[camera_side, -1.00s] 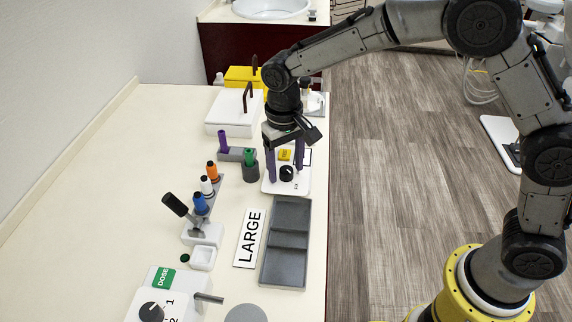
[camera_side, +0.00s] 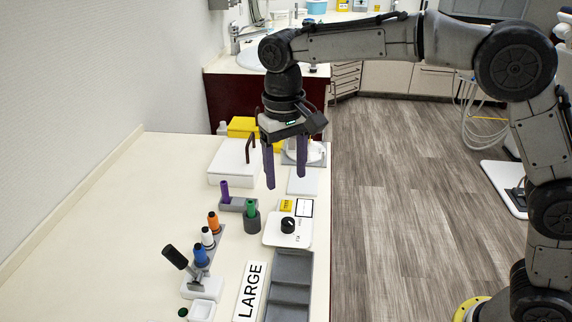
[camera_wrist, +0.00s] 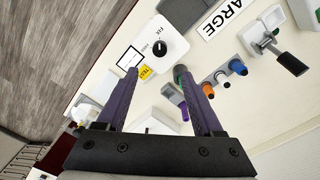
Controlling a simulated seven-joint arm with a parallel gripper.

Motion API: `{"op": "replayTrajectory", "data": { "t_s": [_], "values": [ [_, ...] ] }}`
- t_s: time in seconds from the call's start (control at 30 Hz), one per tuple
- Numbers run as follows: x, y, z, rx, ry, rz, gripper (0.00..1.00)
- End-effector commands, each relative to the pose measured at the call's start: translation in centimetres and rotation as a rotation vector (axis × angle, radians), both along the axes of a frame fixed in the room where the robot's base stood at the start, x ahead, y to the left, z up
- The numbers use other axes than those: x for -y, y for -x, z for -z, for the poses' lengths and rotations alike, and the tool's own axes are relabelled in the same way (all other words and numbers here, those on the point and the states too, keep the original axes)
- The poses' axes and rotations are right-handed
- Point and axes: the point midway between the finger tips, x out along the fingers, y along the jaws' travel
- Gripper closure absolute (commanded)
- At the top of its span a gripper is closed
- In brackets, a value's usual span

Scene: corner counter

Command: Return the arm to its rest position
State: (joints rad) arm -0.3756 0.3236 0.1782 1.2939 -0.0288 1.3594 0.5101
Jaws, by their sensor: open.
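My gripper (camera_side: 285,180) hangs above the back part of the counter (camera_side: 100,235), its two purple fingers apart with nothing between them. In the wrist view my gripper (camera_wrist: 168,80) also shows its fingers spread and empty. Below and nearer the side camera is a white box with a black knob (camera_side: 288,226) and a yellow label. It also shows in the wrist view (camera_wrist: 158,48), beyond the fingertips. The fingers are clear of the counter and touch nothing that I can see.
A white box with a dark handle (camera_side: 230,165) and a yellow container (camera_side: 241,127) stand behind the gripper. Orange, white and blue capped bottles (camera_side: 207,238) stand in a row at left. A grey tray (camera_side: 290,285) and a LARGE sign (camera_side: 251,291) lie in front. Space above is free.

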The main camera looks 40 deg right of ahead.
Motion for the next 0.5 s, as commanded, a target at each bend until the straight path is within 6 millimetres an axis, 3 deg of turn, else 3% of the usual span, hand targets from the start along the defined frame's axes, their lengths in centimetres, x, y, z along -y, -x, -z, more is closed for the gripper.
{"op": "replayTrajectory", "data": {
  "t_s": [0.17, 0.5],
  "values": [
    [-0.04, 0.02, -1.03, 0.000, 0.000, 0.000, 0.31],
    [0.20, -0.06, -1.12, 0.000, 0.000, 0.005, 0.31]
  ]
}}
